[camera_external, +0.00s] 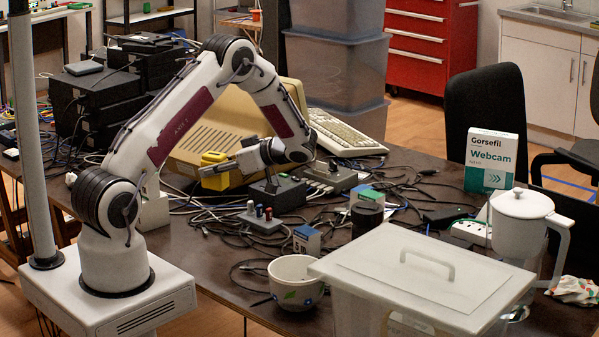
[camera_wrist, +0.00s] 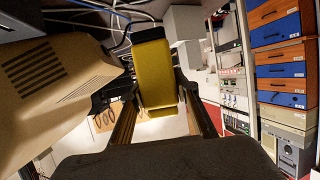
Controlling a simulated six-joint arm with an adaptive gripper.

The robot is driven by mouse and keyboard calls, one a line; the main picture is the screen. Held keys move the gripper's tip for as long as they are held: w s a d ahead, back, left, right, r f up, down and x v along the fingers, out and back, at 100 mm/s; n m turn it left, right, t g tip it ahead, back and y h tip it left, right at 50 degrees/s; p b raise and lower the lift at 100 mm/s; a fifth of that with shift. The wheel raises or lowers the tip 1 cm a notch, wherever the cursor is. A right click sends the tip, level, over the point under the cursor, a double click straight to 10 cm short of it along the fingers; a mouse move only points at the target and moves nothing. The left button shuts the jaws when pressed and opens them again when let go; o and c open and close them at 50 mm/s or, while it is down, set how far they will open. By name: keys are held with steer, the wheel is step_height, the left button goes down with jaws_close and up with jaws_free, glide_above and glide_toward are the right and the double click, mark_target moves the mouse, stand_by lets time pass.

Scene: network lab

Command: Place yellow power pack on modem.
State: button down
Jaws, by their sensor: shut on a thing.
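The yellow power pack (camera_external: 213,172) is held at the end of my gripper (camera_external: 224,167) in the external view. In the wrist view the yellow power pack (camera_wrist: 155,75) sits between the two fingers of my gripper (camera_wrist: 158,108), which are shut on it. In the external view a dark box (camera_external: 277,192) stands on the table below and right of the pack, under my wrist. A grey box with ports and cables (camera_external: 330,178) stands just right of it. I cannot tell for sure which of these is the modem. The pack appears raised above the table.
A beige computer case (camera_external: 225,125) stands behind my gripper, close by in the wrist view (camera_wrist: 60,75). Loose cables cover much of the table.

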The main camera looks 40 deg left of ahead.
steer(key=w+d+r+m+t, duration=0.1)
steer(key=w+r+m+t, duration=0.2)
steer(key=w, duration=0.4)
steer(key=w+r+m+t, duration=0.3)
steer(key=w, duration=0.4)
steer(key=w+d+r+m+t+h, duration=0.3)
steer(key=w+d+m+t+h, duration=0.15)
steer(key=w+d, duration=0.45)
steer(key=w+d+r+m+t+h, duration=0.3)
steer(key=w+d+m+t, duration=0.4)
steer(key=d, duration=0.4)
steer(key=d+f+m+h, duration=0.1)
steer(key=d+m+h, duration=0.6)
steer(key=d, duration=1.4)
steer(key=s+d+f+m+g+h, duration=0.2)
steer(key=s+d+f+h, duration=0.1)
steer(key=d, duration=0.4)
steer(key=s+d+f+m+g+h, duration=0.2)
steer(key=s+d+f+m+h, duration=0.1)
steer(key=s+d+f+h, duration=0.1)
steer(key=shift+s+d+f+m+h, duration=0.25)
steer(key=shift+s+d+m+h, duration=0.15)
steer(key=shift+s+d, duration=0.9)
steer(key=shift+w+d, duration=0.2)
steer(key=shift+w, duration=0.1)
step_height(320, 180, down, 6)
